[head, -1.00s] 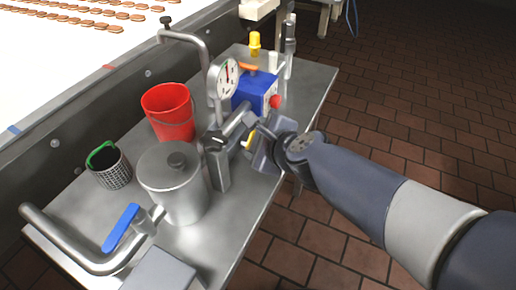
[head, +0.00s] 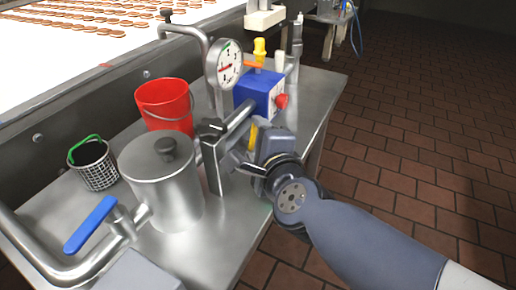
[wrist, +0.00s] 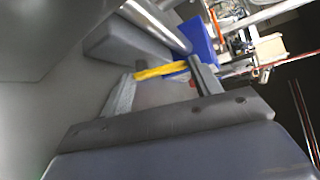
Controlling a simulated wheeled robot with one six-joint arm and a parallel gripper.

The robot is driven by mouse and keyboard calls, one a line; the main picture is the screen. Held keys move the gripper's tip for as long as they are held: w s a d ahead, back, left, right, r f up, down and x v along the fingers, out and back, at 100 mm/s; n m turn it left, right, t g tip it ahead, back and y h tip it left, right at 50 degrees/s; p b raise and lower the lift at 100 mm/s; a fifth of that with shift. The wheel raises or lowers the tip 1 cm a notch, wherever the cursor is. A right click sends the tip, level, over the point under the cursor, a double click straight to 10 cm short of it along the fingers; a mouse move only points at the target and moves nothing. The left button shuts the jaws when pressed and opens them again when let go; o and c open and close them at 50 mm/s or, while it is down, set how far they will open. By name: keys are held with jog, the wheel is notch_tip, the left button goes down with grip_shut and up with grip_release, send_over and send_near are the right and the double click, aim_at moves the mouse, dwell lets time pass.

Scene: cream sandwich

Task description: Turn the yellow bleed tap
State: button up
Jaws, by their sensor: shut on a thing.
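The yellow bleed tap (head: 253,134) is on the side of the metal pipework, mostly hidden by my gripper in the head view. In the wrist view its yellow handle (wrist: 160,71) lies as a bar between the two fingers of my gripper (wrist: 162,75). The fingers are closed onto its ends. In the head view my gripper (head: 256,150) reaches in from the right, just beside the grey upright block (head: 214,160). The round gauge (head: 226,64) stands above, its red needle pointing roughly sideways.
A lidded metal pot (head: 163,185), red bucket (head: 166,106), basket (head: 94,165) and blue-handled valve (head: 90,224) stand left. A blue box (head: 259,93) with a red knob is behind. The metal table (head: 315,95) ends at right; tiled floor lies beyond.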

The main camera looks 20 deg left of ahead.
jog(key=shift+f+t, duration=0.1)
jog(key=shift+t, duration=0.2)
jog(key=o, duration=1)
jog(key=shift+s+f, duration=0.1)
jog(key=shift+f+b, duration=0.1)
jog(key=shift+b, duration=0.2)
jog(key=shift+d, duration=0.1)
